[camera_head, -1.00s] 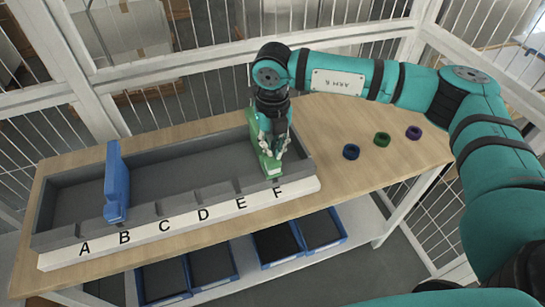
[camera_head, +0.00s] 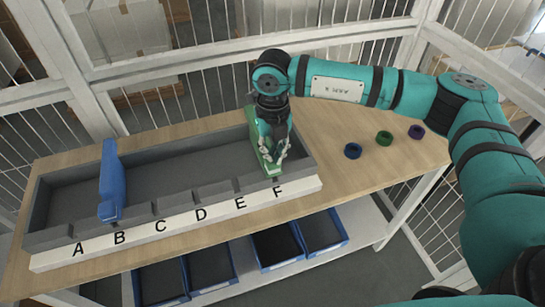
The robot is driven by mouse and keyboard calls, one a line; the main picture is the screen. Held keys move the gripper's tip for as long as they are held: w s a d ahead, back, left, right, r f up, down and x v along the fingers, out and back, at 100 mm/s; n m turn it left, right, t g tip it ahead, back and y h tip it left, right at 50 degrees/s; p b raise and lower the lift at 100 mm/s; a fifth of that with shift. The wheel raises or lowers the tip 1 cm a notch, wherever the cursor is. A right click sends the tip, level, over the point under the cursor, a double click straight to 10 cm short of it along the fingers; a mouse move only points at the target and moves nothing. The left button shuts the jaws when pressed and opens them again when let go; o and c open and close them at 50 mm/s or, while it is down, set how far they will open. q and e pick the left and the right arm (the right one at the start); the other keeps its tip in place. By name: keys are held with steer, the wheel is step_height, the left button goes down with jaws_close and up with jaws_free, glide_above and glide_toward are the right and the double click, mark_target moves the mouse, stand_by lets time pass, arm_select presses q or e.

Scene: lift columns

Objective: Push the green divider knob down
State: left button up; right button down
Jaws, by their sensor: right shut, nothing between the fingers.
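My right gripper (camera_head: 275,165) points down, shut and empty, at the divider's near part. It looks to touch the divider or be right over it; I cannot tell which. A blue divider (camera_head: 112,182) stands across the tray near letter B. My left gripper is out of view.
A white strip lettered A to F (camera_head: 160,228) runs along the tray's front. Blue (camera_head: 352,151), green (camera_head: 384,138) and purple (camera_head: 416,132) rings lie on the wooden table right of the tray. Several blue bins stand on the shelf below. White fencing is behind.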

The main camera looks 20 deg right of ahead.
steer(key=shift+f+b, duration=0.35)
steer(key=shift+f, duration=0.15)
steer(key=shift+r, duration=0.1)
step_height(320, 180, up, 9)
steer(key=p, duration=0.4)
stand_by(0.6)
